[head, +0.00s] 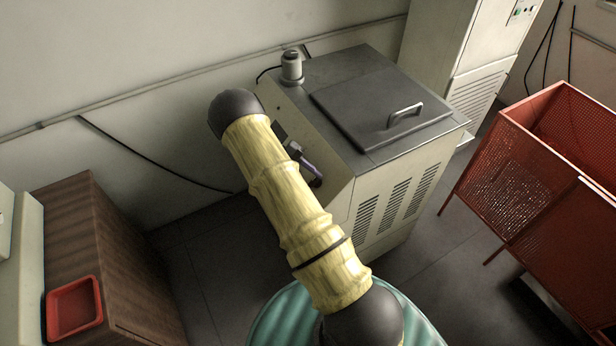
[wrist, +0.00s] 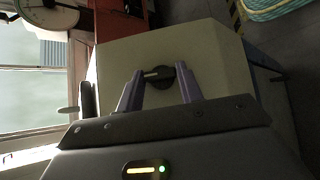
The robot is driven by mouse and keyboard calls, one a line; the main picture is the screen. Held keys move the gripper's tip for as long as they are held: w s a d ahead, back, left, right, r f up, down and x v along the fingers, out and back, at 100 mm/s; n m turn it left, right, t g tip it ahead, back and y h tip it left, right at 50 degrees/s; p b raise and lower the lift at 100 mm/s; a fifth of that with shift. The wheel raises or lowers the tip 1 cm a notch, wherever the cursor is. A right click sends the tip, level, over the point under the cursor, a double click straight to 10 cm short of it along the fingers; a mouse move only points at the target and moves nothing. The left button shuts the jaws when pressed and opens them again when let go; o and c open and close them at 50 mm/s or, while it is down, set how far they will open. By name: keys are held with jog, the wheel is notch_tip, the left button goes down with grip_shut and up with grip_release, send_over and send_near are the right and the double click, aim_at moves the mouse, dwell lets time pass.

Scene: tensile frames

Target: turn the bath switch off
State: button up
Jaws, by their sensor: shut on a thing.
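The bath (head: 345,112) is a cream cabinet with a grey lid and a bar handle, standing against the wall in the head view. Its switch (wrist: 160,76) is a round black knob with a pale pointer mark on the cream panel in the wrist view. The mark lies roughly level and points left in that picture. My gripper (wrist: 159,80) has its two purple fingers on either side of the knob, shut on it. In the head view my gripper (head: 308,164) is at the bath's front panel, and my arm hides the knob and much of that panel.
A red mesh crate (head: 515,185) stands on the right. A brown wooden cabinet (head: 105,260) with a red tray (head: 75,308) is at lower left. A grey cylinder (head: 291,66) stands on the bath's back corner. A tall cream cabinet (head: 480,45) stands behind. Floor shows between the cabinets.

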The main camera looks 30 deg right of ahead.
jog(key=o, duration=1)
jog(key=p+v, duration=0.3)
jog(key=v, duration=1.4)
jog(key=shift+w+a, duration=0.15)
jog(key=shift+w, duration=0.05)
